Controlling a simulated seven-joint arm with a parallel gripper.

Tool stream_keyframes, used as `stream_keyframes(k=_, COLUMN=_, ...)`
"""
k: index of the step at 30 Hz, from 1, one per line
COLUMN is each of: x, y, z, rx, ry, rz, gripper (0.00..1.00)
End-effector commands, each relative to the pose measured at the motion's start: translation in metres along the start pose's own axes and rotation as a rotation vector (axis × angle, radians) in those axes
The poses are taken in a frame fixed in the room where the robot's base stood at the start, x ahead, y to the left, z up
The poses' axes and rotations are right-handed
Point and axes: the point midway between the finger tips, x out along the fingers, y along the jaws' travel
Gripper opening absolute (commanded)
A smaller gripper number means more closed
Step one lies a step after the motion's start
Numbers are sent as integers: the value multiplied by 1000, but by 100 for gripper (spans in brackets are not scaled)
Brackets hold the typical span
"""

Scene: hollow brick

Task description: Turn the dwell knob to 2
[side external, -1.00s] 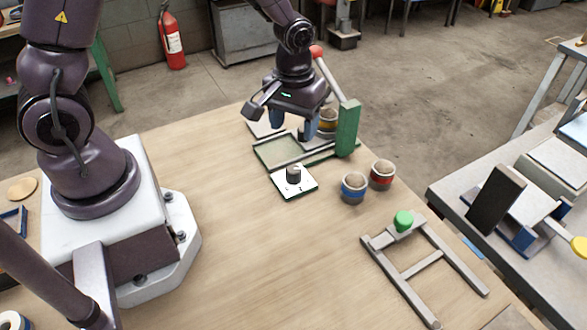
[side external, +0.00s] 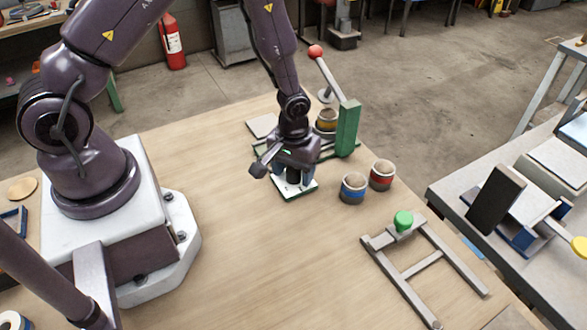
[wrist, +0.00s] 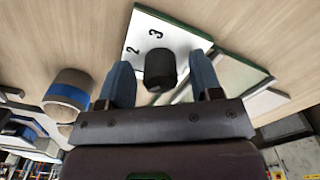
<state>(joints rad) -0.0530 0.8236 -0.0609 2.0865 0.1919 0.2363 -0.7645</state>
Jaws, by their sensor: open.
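The dwell knob is a short black cylinder (wrist: 160,70) on a white square plate (wrist: 146,28) with a green edge; the plate also shows in the side view (side external: 292,191). In the wrist view the digits 2 and 3 are readable on the plate, beyond the knob. My gripper (wrist: 162,80) is open, with one blue-grey finger on each side of the knob. A gap shows between the knob and each finger. The knob's pointer cannot be made out. In the side view my gripper (side external: 292,184) hangs low over the plate and hides most of the knob.
A green post (side external: 347,128) with a red-knobbed lever stands behind my gripper. A blue-banded pot (side external: 353,188) and a red-banded pot (side external: 381,174) stand to the right. A grey frame with a green knob (side external: 403,221) lies at front right. The table's front middle is clear.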

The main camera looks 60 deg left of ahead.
Motion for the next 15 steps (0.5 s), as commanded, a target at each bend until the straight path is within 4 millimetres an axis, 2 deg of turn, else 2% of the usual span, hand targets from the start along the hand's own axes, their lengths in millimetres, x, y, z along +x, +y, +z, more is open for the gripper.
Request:
stream_keyframes(k=2, x=0, y=0, z=0, rx=0, ry=0, rz=0, gripper=59)
stream_keyframes(k=3, x=0, y=0, z=0, rx=0, ry=0, rz=0, gripper=54)
stream_keyframes(k=9, x=0, y=0, z=0, rx=0, ry=0, rz=0, gripper=10)
stream_keyframes(k=15, x=0, y=0, z=0, rx=8, ry=0, rz=0, gripper=10)
